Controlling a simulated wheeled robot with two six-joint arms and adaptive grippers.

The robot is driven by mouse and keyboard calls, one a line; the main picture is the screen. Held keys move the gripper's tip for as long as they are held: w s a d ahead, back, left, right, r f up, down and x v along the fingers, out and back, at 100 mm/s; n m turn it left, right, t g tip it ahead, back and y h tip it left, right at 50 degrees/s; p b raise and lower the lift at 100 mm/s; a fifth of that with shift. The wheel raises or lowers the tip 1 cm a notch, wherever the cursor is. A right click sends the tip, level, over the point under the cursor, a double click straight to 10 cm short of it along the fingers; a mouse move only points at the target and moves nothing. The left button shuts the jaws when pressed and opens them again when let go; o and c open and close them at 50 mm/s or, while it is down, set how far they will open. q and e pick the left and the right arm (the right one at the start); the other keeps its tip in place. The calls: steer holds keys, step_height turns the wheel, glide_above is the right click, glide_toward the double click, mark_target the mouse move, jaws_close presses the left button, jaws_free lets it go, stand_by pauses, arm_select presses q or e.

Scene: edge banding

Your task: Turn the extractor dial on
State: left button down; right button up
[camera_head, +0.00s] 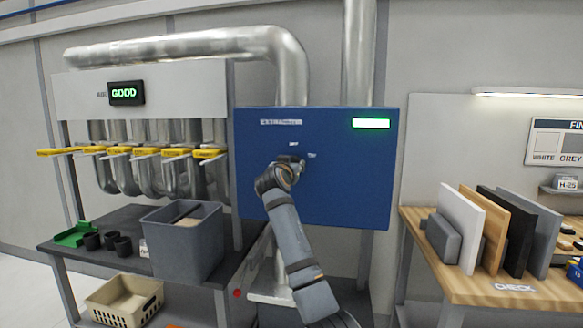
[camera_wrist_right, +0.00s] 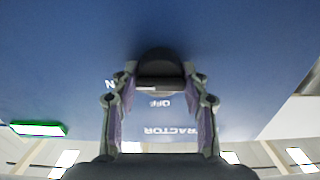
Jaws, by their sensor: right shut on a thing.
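The extractor dial is a dark knob on the front of the blue extractor panel (camera_head: 345,190). In the right wrist view the dial (camera_wrist_right: 160,68) sits between the fingertips, with a pale bar across it. My right gripper (camera_wrist_right: 160,92) is shut on it, fingers on either side; in the head view the gripper (camera_head: 292,165) largely hides the dial. Small white labels sit above and right of it. In the wrist view, upside down, the OFF label (camera_wrist_right: 160,104) is below the dial and part of the ON label (camera_wrist_right: 111,84) is left. A green indicator (camera_head: 371,123) glows at the panel's upper right.
Metal ducts (camera_head: 190,45) run above and left of the panel. Yellow-handled gates (camera_head: 130,151) and a lit GOOD display (camera_head: 124,93) are at left. A grey bin (camera_head: 185,245) stands on the dark bench. A wooden table (camera_head: 480,285) with upright boards is at right.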

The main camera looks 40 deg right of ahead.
steer(key=shift+f, duration=0.1)
steer(key=o, duration=1.2)
steer(key=shift+c, duration=0.2)
steer(key=v, duration=1.2)
